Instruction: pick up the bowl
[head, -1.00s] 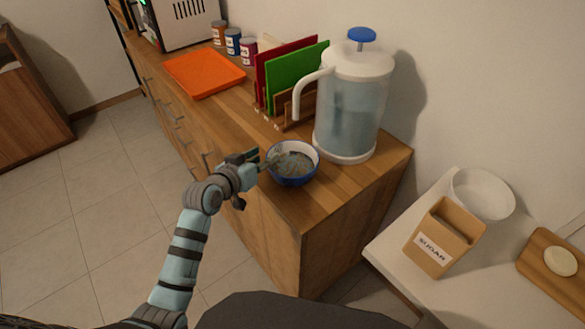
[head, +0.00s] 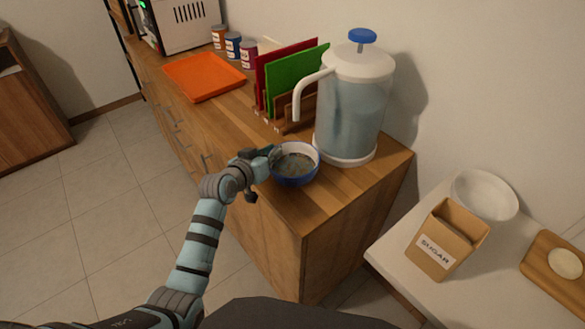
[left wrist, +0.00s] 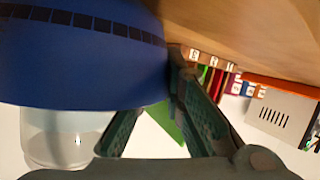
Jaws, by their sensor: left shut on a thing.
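A blue bowl with a white inside (head: 295,164) stands on the wooden counter (head: 330,193), in front of the clear pitcher. It holds something greyish. My left gripper (head: 274,153) is at the bowl's left rim and is shut on it. The gripper's fingers (left wrist: 168,95) reach up to the bowl's edge there. I cannot see a clear gap between bowl and counter. My right gripper is not in view.
A water pitcher (head: 350,105) stands close behind the bowl. Red and green cutting boards (head: 292,75) stand in a rack, with an orange tray (head: 203,76) farther left. A sugar box (head: 446,240) and white bowl (head: 485,195) are on the white table at right.

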